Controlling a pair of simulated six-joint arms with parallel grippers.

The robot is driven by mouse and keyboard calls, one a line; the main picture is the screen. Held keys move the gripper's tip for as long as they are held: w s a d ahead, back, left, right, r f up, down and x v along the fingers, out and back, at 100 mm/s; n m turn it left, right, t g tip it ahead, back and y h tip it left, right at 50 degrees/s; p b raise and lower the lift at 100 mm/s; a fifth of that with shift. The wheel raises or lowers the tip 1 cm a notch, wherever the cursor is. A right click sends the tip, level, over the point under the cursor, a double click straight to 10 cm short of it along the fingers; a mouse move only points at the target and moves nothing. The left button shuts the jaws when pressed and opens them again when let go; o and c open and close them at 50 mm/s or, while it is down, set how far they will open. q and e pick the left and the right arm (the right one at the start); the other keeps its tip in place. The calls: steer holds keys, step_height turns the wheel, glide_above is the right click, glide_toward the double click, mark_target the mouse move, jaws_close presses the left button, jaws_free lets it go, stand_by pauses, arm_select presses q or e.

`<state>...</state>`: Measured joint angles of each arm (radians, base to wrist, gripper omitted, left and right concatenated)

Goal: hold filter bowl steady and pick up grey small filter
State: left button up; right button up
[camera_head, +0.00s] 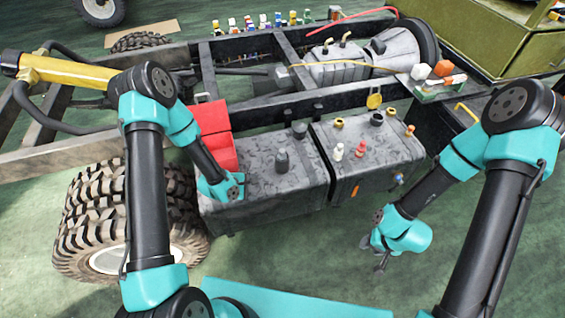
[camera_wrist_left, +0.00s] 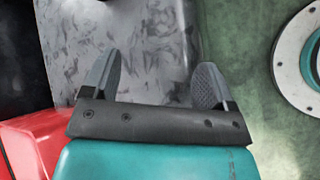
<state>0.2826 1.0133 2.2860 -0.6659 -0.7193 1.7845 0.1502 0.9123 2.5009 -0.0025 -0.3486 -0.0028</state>
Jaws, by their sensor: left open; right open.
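A dark grey bottle-shaped piece (camera_head: 282,161) stands upright on the left grey tank (camera_head: 258,212). A smaller dark grey piece (camera_head: 299,130) stands behind it; I cannot tell which is the small filter. I cannot make out the filter bowl for certain. My left gripper (camera_wrist_left: 157,82) is open and empty, its fingers over the mottled grey tank surface in the left wrist view. In the head view its arm ends at the tank's left end, left of the grey pieces. My right gripper (camera_head: 380,264) is open, pointing down in front of the right tank, touching nothing visible.
A red box (camera_head: 211,117) sits beside my left forearm. The right grey tank (camera_head: 385,167) carries a white-and-red piece (camera_head: 338,152), a red piece (camera_head: 360,149) and several caps. A large tyre (camera_head: 82,220) stands at the left. Green floor shows before the tanks.

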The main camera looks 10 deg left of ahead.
mark_target(279, 164)
arm_select(q)
steer(key=w+n+t+h, duration=0.1)
steer(key=w+n, duration=0.1)
steer(key=shift+w+r+n, duration=0.15)
steer(key=shift+w+n, duration=0.1)
steer(key=shift+n, duration=0.05)
steer(key=shift+w+d+r+n+h, duration=0.1)
steer(key=shift+w+r+n+h, duration=0.1)
steer(key=shift+w+n+h, duration=0.5)
steer(key=shift+w+d+r+n+t+h, duration=0.1)
steer(key=shift+w+r+n+t+h, duration=0.15)
steer(key=shift+w+n, duration=0.25)
steer(key=shift+w+r+n+t+h, duration=0.1)
steer(key=shift+w+n+t+h, duration=0.15)
steer(key=shift+w+n, duration=0.25)
steer(key=shift+w+r+n+h, duration=0.45)
steer(key=shift+w+n+h, duration=0.15)
steer(key=shift+w+h, duration=0.25)
steer(key=shift+d, duration=0.1)
steer(key=shift+x, duration=4.95)
